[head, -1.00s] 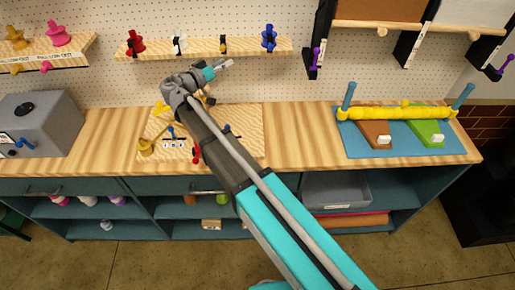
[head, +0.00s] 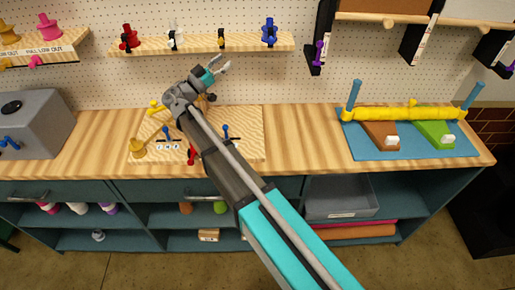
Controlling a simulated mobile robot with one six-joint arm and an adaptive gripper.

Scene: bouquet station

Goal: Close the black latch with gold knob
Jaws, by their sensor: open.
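A small black latch with a gold knob (head: 221,40) sits on the front of the wooden wall shelf (head: 190,46), between a white-topped latch and a blue one. It is too small to tell how its black part is turned. My gripper (head: 224,66) is open and empty, with its fingers pointing up and right. In the picture it is just below the gold-knobbed latch and apart from it. Nothing hides the latch.
On the same shelf are a red latch (head: 130,38), a white latch (head: 174,35) and a blue latch (head: 269,32). A wooden board (head: 245,149) with several coloured knobs lies under my arm. A blue mat (head: 410,150) is at right. The counter between them is clear.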

